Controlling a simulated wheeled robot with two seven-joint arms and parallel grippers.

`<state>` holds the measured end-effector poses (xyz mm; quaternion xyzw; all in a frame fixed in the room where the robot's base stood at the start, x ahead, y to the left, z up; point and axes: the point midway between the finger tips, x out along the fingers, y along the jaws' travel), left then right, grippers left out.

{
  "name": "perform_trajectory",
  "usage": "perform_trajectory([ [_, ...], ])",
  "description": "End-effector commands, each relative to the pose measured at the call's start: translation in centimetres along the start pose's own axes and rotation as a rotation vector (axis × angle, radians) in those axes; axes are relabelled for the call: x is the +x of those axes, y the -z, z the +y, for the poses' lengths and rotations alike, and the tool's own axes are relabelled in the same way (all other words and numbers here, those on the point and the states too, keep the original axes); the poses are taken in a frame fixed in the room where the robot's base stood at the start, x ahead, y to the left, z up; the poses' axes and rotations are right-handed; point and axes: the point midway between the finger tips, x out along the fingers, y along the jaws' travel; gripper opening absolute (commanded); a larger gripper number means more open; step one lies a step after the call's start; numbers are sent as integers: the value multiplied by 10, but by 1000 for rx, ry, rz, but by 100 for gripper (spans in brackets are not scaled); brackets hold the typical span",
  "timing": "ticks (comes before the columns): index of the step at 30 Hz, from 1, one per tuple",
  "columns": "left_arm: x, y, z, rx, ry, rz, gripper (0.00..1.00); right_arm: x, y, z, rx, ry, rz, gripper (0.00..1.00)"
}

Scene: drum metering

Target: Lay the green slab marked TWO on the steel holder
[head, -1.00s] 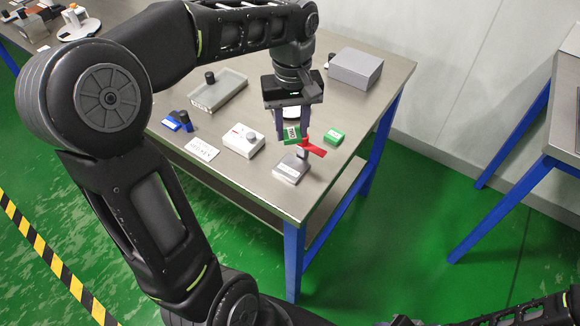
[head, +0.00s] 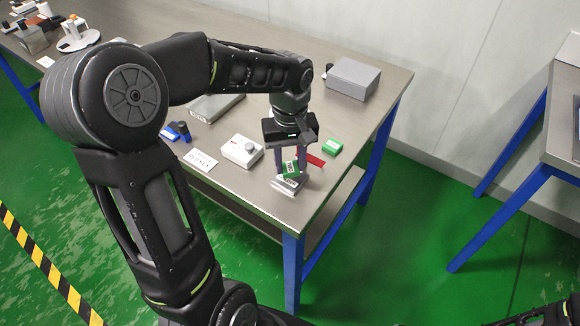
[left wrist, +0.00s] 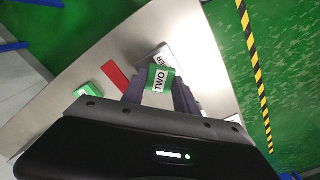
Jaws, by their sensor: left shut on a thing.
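My left gripper (head: 290,166) is shut on the green slab marked TWO (left wrist: 161,80), which also shows in the head view (head: 290,169). The slab's label reads TWO in the left wrist view. The steel holder (head: 287,185), a small grey block with a white label, sits near the table's front corner. The slab is tilted in the head view and is right over the holder. Whether they touch I cannot tell. In the left wrist view the holder (left wrist: 148,58) is partly hidden behind the slab. My right gripper is not in view.
A red flag-like piece (head: 312,160) is close beside the gripper. A second green slab (head: 332,147) lies to its right. A white box with a knob (head: 240,151) stands left, and a grey block (head: 352,78) is at the back. The table's front edge is near the holder.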

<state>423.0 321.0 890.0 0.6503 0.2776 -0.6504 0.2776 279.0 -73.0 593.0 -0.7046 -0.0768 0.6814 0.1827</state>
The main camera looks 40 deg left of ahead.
Motion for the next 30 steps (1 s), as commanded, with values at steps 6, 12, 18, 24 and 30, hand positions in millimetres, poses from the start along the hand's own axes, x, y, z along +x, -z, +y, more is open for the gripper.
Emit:
perform_trajectory([
  [6, 22, 0, 0, 1, 1, -1, 0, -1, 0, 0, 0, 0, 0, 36],
  [12, 22, 0, 0, 0, 0, 0, 0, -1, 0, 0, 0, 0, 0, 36],
  [18, 25, 0, 0, 0, 0, 0, 39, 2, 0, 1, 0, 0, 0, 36],
  [24, 25, 0, 0, 0, 0, 0, 55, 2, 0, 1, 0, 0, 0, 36],
  [30, 25, 0, 1, 1, -2, 1, 57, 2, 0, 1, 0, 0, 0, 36],
])
